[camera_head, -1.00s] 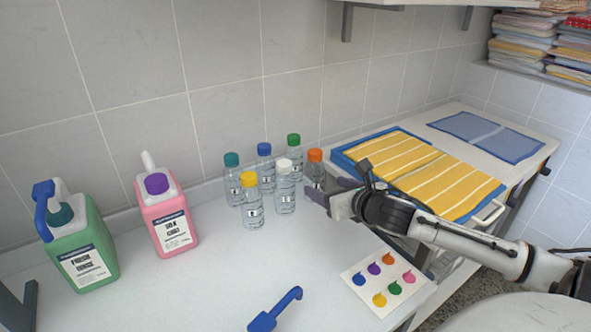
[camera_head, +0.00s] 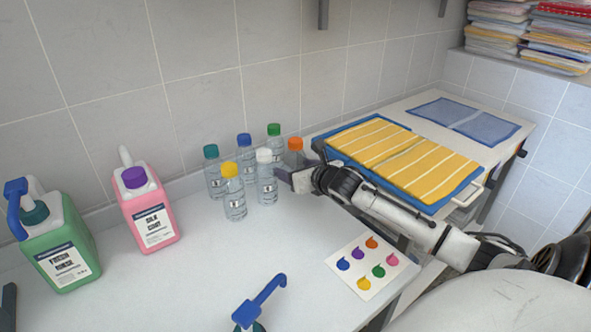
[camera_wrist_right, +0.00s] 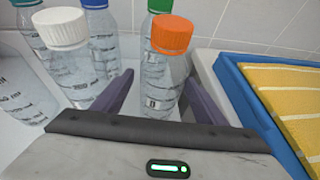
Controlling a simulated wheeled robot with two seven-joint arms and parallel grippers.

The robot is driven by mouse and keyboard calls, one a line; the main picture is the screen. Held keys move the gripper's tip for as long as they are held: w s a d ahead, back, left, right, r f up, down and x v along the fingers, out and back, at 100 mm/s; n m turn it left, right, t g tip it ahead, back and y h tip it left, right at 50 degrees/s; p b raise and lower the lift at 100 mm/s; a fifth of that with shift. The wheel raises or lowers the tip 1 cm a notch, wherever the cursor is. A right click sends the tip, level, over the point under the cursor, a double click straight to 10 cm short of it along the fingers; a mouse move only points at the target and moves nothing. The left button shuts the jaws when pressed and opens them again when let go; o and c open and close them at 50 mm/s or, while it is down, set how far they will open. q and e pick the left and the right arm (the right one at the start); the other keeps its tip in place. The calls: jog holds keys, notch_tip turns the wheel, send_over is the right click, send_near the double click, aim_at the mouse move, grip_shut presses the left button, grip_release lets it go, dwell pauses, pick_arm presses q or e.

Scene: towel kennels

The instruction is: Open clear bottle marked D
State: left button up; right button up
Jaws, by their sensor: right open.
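A group of clear bottles stands on the white counter, with caps in teal, blue, green, yellow, white and orange. Their small labels are too small for me to read a D. My right gripper (camera_head: 290,178) is at the orange-capped bottle (camera_head: 295,145), right of the white-capped bottle (camera_head: 265,178). In the right wrist view my right gripper (camera_wrist_right: 160,98) is open, its purple fingers on either side of the upright orange-capped bottle (camera_wrist_right: 168,65). I cannot tell whether they touch it. The white-capped bottle (camera_wrist_right: 66,60) is just left of the fingers.
A green jug (camera_head: 62,245) and a pink jug (camera_head: 150,215) stand at left. A blue pump head (camera_head: 262,300) rises at the front edge. A colour-spot card (camera_head: 372,268) lies at right, near a blue tray (camera_head: 330,150) with a yellow striped towel. The counter's middle is clear.

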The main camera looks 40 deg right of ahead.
aim_at(295, 140)
jog(key=c, duration=1.1)
notch_tip(295, 140, up, 10)
jog(key=shift+p, duration=0.65)
jog(key=shift+o, duration=0.9)
jog(key=c, duration=0.7)
jog(key=shift+o, duration=0.2)
